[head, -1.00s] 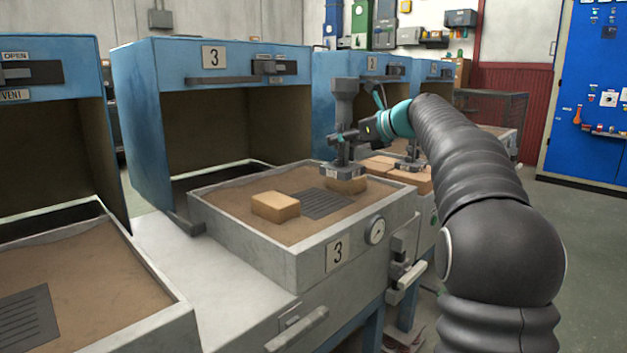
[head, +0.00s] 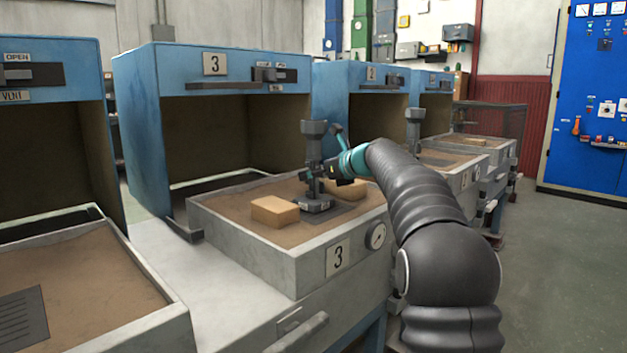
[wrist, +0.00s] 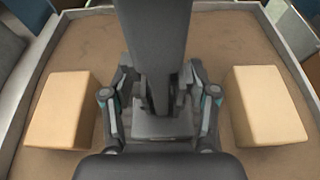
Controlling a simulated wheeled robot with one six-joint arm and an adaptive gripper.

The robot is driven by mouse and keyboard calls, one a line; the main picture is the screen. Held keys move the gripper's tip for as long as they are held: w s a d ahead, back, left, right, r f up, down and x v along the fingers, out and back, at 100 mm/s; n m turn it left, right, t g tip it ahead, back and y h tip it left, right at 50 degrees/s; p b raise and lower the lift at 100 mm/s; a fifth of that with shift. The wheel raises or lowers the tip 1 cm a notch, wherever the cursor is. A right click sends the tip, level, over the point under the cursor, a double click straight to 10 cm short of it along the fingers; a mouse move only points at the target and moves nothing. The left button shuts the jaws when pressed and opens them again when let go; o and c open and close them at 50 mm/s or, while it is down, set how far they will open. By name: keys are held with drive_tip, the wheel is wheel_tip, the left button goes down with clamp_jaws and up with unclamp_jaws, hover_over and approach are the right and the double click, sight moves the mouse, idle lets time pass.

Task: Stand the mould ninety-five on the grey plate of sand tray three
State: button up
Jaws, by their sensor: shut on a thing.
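The mould (head: 314,145) is a grey upright piece with a wide top, a narrow stem and a flat block base. My gripper (head: 318,178) is shut on its stem. The base is over the grey slotted plate (head: 347,214) in sand tray three (head: 292,262), hiding much of the plate. I cannot tell whether the base touches it. The number on the mould is not readable.
A tan brick (head: 274,211) lies left of the plate and another (head: 345,187) lies behind it, both on the sand. Blue oven three (head: 215,140) stands open behind the tray. A similar grey mould (head: 413,130) stands at the neighbouring tray (head: 470,150).

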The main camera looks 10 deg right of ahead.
drive_tip(key=shift+f, duration=0.1)
drive_tip(key=o, duration=1.6)
drive_tip(key=shift+f, duration=0.1)
drive_tip(key=shift+c, duration=0.2)
drive_tip(key=shift+s, duration=0.1)
drive_tip(key=shift+s+d+r, duration=0.15)
drive_tip(key=shift+r, duration=0.05)
drive_tip(key=v, duration=1.1)
drive_tip(key=shift+s+p, duration=0.2)
drive_tip(key=shift+p, duration=0.2)
drive_tip(key=shift+d+r, duration=0.1)
drive_tip(key=shift+d, duration=0.05)
